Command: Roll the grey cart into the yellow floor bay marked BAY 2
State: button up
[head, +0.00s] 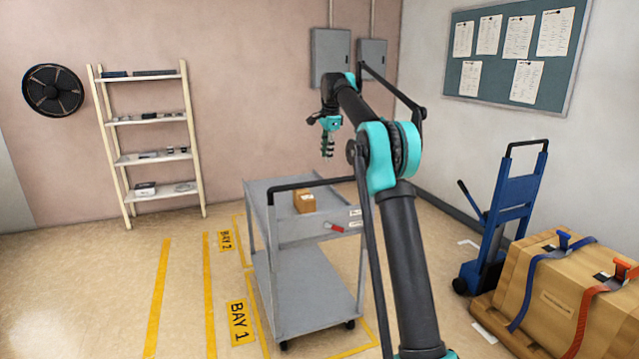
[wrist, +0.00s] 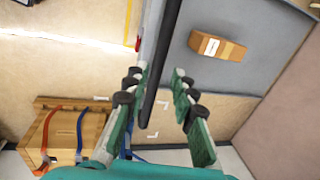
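The grey cart (head: 310,285) has two shelves, a black handle (head: 300,184) and dark castors. It stands on the floor beside the "BAY 1" label (head: 238,322), with yellow lines around its base. The "BAY 2" label (head: 225,241) lies farther back, left of the cart; much of that bay is hidden behind the cart. A small cardboard box (head: 304,200) is on the top shelf. My gripper (head: 327,152) points down above the cart. In the wrist view my gripper (wrist: 157,78) is open, and the handle (wrist: 163,65) runs lengthwise between its fingers; contact does not show.
A blue hand truck (head: 505,210) and a strapped crate (head: 570,290) on a pallet stand at right. A shelf rack (head: 150,160) leans at the back left wall. Floor left of the cart is clear. A red piece (head: 334,227) is on the cart's edge.

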jog(key=s+d+f+n, duration=0.1)
jog(key=s, duration=0.1)
jog(key=s+d+f+n, duration=0.1)
jog(key=s, duration=0.2)
jog(key=s+d+f+n, duration=0.1)
jog(key=s, duration=0.1)
jog(key=shift+s+d+t, duration=0.2)
jog(key=shift+s+t, duration=0.2)
grip_shut()
jog(key=s+d+f+n+t, duration=0.1)
jog(key=s+d+f+n, duration=0.15)
jog(key=s+f, duration=0.75)
jog(key=s+d+f+n, duration=0.1)
jog(key=s+f+n, duration=0.3)
jog(key=s, duration=0.9)
jog(key=s+d+f+n+t, duration=0.1)
jog(key=s+d+f+n, duration=0.1)
jog(key=s+f, duration=0.85)
jog(key=m+t+y, duration=0.3)
jog(key=m+t, duration=0.4)
jog(key=m, duration=0.5)
send_near(305, 245)
jog(key=x, duration=0.6)
jog(key=shift+w, duration=0.15)
